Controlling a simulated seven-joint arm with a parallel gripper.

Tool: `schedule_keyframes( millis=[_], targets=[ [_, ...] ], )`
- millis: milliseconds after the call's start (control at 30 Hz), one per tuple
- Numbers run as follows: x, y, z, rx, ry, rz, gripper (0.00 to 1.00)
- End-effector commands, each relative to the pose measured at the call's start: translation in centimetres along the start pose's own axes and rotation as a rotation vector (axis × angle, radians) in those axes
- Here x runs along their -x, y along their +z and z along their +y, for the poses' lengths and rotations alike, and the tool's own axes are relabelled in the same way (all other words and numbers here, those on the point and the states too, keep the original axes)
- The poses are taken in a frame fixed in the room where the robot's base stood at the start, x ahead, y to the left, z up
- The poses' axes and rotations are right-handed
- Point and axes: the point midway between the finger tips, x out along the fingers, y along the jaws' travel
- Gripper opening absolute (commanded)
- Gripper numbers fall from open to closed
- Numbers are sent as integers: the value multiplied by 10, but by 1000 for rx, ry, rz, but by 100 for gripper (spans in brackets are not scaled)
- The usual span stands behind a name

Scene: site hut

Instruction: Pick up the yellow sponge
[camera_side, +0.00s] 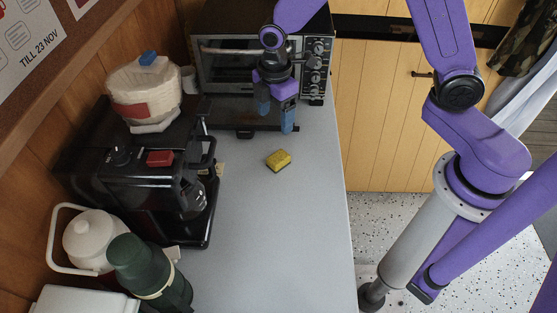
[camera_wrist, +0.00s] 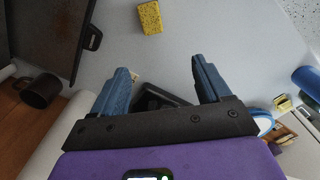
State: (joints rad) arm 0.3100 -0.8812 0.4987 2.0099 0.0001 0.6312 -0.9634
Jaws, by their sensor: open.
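The yellow sponge (camera_side: 279,160) lies on the grey counter (camera_side: 280,230), to the right of the coffee machine. It also shows in the wrist view (camera_wrist: 150,17) at the top, beyond my fingertips. My gripper (camera_side: 276,118) is above the counter in front of the toaster oven, farther back than the sponge and apart from it. In the wrist view the two blue fingers of my gripper (camera_wrist: 160,72) stand wide apart with nothing held between them.
A toaster oven (camera_side: 220,70) stands at the back. A black coffee machine (camera_side: 110,185) with a stack of paper filters (camera_side: 147,90) on top stands at the left. A green flask (camera_side: 135,258) and white kettle (camera_side: 90,240) are front left. The counter around the sponge is clear.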

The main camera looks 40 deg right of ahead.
Motion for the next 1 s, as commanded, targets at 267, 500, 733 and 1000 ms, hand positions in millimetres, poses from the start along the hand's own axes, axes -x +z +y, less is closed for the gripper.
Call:
schedule_keyframes(
  millis=[267, 500, 733, 1000],
  targets=[
    [-22, 1, 19, 38, -3, -2, 77],
    [-59, 2, 18, 38, -5, -4, 77],
    [-96, 2, 18, 37, -5, -3, 77],
    [-131, 2, 18, 36, -3, -2, 77]
  ],
)
